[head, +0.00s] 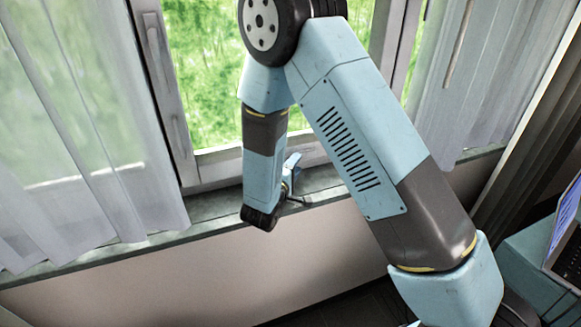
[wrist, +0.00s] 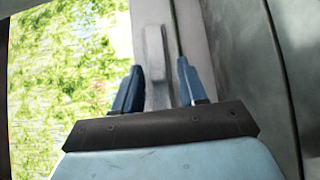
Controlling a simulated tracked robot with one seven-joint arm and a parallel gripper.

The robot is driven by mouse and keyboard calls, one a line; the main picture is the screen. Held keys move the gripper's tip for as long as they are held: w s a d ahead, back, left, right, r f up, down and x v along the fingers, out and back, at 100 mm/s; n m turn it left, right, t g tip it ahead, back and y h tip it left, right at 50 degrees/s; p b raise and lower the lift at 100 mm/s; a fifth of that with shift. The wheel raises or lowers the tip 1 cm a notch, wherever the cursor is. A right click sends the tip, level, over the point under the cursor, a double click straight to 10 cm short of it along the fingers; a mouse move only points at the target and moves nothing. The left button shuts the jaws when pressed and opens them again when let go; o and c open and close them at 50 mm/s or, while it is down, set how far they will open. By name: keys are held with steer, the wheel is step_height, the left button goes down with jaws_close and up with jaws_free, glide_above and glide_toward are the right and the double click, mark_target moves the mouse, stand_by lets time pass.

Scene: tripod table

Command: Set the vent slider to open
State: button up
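My gripper (wrist: 160,66) is open in the wrist view, its two blue fingers apart. A pale grey raised bar (wrist: 155,50) on the window frame shows between and beyond the fingertips. It may be the vent slider, but I cannot tell for sure, nor read its setting. No finger is clearly touching it. In the head view my gripper (head: 293,178) is low in front of the window, just above the sill, partly hidden by my own arm. The vent slider cannot be made out in the head view.
The window sill (head: 214,208) runs below the window. Pale curtains hang at the left (head: 80,130) and right (head: 455,80). The left window frame (head: 165,90) carries grey handle-like pieces. A laptop (head: 567,235) stands at the right edge.

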steer(key=shift+a+r, duration=0.1)
steer(key=shift+s+a, duration=0.2)
steer(key=shift+s, duration=0.25)
steer(key=v, duration=1.2)
steer(key=shift+s+a, duration=0.1)
steer(key=shift+s, duration=0.3)
steer(key=s+d+r+m+g+h, duration=0.1)
steer(key=d+r+m+g+h, duration=0.15)
steer(key=d+r+g, duration=0.4)
steer(key=d+r+m+g+h, duration=0.1)
steer(key=d+r+m+g, duration=0.2)
steer(key=d, duration=0.7)
steer(key=s+d+r+m+g+h, duration=0.1)
steer(key=d+r+m+g+h, duration=0.1)
steer(key=d+r+m+g, duration=0.45)
steer(key=shift+s+d+r+m+t+y, duration=0.3)
steer(key=shift+s+d+r+t+y, duration=0.5)
steer(key=shift+s+d+r+y, duration=0.9)
steer(key=shift+s+d+r+m+t+y, duration=0.3)
steer(key=shift+s+d+r+t+y, duration=0.65)
steer(key=shift+s+r+y, duration=1.25)
steer(key=shift+s+d+r+m+t+y, duration=0.3)
steer(key=shift+s+d+r+t+y, duration=0.35)
steer(key=shift+s+d+r+y, duration=1.3)
